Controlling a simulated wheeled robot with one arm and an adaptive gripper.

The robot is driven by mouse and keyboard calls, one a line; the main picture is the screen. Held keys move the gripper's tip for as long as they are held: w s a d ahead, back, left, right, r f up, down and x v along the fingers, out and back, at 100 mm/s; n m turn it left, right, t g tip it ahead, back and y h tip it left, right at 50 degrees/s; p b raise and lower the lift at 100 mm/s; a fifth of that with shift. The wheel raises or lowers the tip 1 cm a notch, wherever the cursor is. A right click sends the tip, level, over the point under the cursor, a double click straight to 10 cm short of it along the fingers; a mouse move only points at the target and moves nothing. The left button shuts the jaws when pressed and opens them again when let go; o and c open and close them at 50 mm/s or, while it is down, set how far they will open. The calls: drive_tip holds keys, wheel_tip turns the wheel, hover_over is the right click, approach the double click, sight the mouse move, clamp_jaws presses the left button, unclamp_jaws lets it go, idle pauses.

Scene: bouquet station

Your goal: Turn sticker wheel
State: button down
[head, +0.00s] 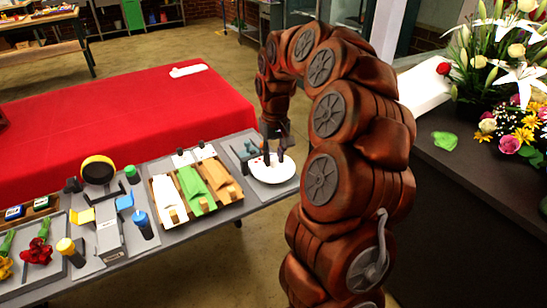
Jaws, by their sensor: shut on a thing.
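The sticker wheel (272,174) looks like a white disc lying on a grey mat at the right end of the grey work table. My gripper (273,156) points down over the disc from behind it. Its dark fingers reach the raised middle of the disc and are shut on the wheel there. The exact grip on the middle is too small to make out.
A wooden tray (156,211) with white, green and orange packets stands left of the wheel. Further left are bottles (144,222), a tape-like yellow roll (98,169) and red flowers (37,252). A red-covered table (120,112) lies behind. Bouquets (510,120) stand on the right counter.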

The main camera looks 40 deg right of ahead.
sight(274, 157)
drive_tip(key=n, duration=0.6)
drive_tip(key=shift+r+n, duration=0.1)
drive_tip(key=shift+n, duration=0.2)
drive_tip(key=n+p, duration=0.1)
drive_tip(key=n, duration=0.4)
drive_tip(key=shift+w, duration=0.1)
drive_tip(key=shift+n, duration=0.4)
drive_tip(key=c, duration=1.1)
unclamp_jaws()
drive_tip(key=shift+c, duration=0.2)
wheel_tip(274, 157, up, 12)
